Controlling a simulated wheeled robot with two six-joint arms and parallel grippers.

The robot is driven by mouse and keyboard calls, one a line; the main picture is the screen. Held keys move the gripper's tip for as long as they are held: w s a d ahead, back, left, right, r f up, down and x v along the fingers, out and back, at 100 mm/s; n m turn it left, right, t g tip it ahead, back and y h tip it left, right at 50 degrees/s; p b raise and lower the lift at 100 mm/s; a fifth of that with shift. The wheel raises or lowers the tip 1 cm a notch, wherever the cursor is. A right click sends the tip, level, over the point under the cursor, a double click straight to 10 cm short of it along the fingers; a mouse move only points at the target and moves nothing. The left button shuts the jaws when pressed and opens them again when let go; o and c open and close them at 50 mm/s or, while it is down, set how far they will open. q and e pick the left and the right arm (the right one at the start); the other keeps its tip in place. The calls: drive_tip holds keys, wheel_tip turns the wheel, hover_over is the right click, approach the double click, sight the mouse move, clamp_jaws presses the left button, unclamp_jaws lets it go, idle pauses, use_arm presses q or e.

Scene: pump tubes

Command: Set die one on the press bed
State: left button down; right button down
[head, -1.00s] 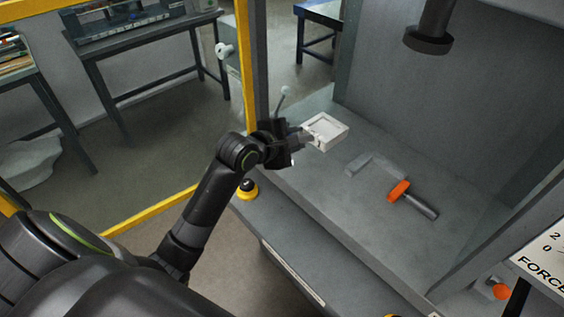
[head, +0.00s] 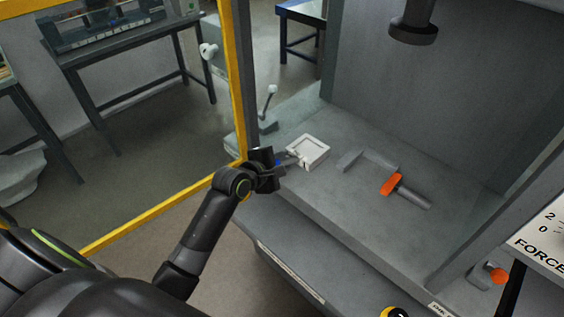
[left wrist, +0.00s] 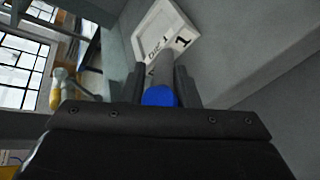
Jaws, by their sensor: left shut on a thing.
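Die one (head: 308,148) is a square white tray-like block with a raised rim. In the left wrist view, its label reads "Die" and "1" (left wrist: 165,28). My left gripper (head: 286,163) is shut on its grey handle, whose blue end (left wrist: 160,96) shows between the fingers. The die is at the left part of the grey press bed (head: 335,210), level or nearly so. I cannot tell whether it touches the bed or is slightly above it. My right gripper is not in view.
A grey C-shaped tool with an orange part (head: 391,184) lies on the bed, right of the die. The dark press ram (head: 413,29) hangs above the back. A yellow frame post (head: 236,80) stands left of the bed. The front of the bed is clear.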

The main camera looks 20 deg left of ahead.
use_arm(q)
drive_tip(key=shift+r, duration=0.1)
drive_tip(key=c, duration=1.1)
unclamp_jaws()
drive_tip(key=v, duration=1.2)
drive_tip(key=shift+s, duration=0.1)
